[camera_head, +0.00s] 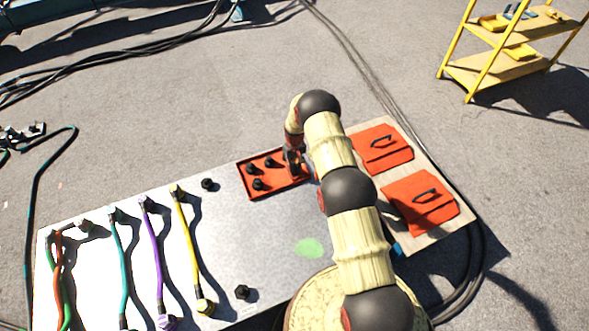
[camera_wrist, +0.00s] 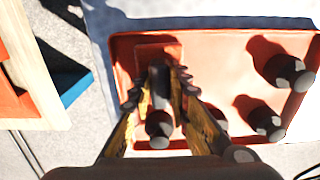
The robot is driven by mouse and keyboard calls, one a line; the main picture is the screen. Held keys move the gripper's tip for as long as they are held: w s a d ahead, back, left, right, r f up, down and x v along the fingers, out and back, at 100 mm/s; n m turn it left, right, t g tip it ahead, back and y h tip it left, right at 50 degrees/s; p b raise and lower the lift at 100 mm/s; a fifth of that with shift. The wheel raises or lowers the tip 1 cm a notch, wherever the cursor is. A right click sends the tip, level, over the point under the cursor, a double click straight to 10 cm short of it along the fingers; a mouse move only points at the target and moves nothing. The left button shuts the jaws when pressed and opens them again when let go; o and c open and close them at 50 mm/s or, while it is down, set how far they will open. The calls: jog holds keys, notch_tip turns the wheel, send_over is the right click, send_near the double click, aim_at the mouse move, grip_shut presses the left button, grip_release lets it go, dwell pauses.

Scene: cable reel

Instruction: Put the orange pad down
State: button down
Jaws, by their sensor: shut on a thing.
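My gripper (camera_wrist: 160,92) is shut on a dark upright knob, with a small orange square, the orange pad (camera_wrist: 146,52), right behind it. The pad is over the left end of an orange-red tray (camera_wrist: 215,38); I cannot tell if it touches the tray floor. In the head view my gripper (camera_head: 293,162) is low at the right end of the same tray (camera_head: 248,193), and the pad is hidden there. Several black knobs (camera_wrist: 283,66) stand in the rest of the tray.
The grey table (camera_head: 230,255) holds purple (camera_head: 153,235), yellow (camera_head: 187,240) and other cables at left. At right, a wooden board (camera_head: 408,253) carries two larger orange pieces (camera_head: 420,200) with black handles. A yellow shelf rack (camera_head: 478,75) stands at top right.

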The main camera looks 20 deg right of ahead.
jog(key=shift+f, duration=0.1)
jog(key=c, duration=1.7)
grip_release()
jog(key=shift+s, duration=0.1)
